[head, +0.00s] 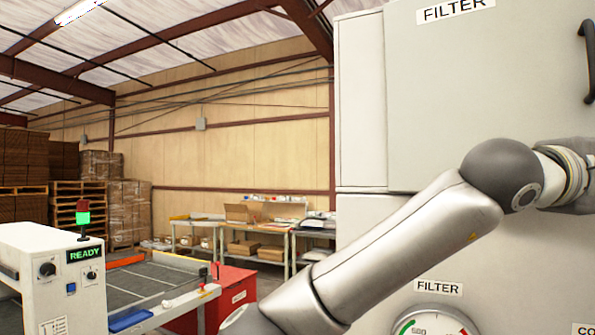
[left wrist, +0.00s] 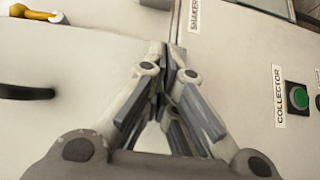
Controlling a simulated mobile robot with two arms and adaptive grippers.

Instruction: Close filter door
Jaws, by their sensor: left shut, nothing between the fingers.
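The filter door (head: 470,90) is a large pale grey panel labelled FILTER at upper right in the head view. Its black handle (head: 588,60) is at the right edge. I cannot tell whether the door is flush or slightly ajar. In the left wrist view my left gripper (left wrist: 166,62) is shut and empty, fingertips near a seam between two pale panels. A black handle (left wrist: 27,92) shows on the left panel. My right gripper is not in view.
A green button (left wrist: 298,97) by a COLLECTOR label sits right of the gripper. A round gauge (head: 435,322) is below the arm. A white READY machine (head: 50,275), a red box (head: 232,290) and a work table (head: 262,228) stand to the left.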

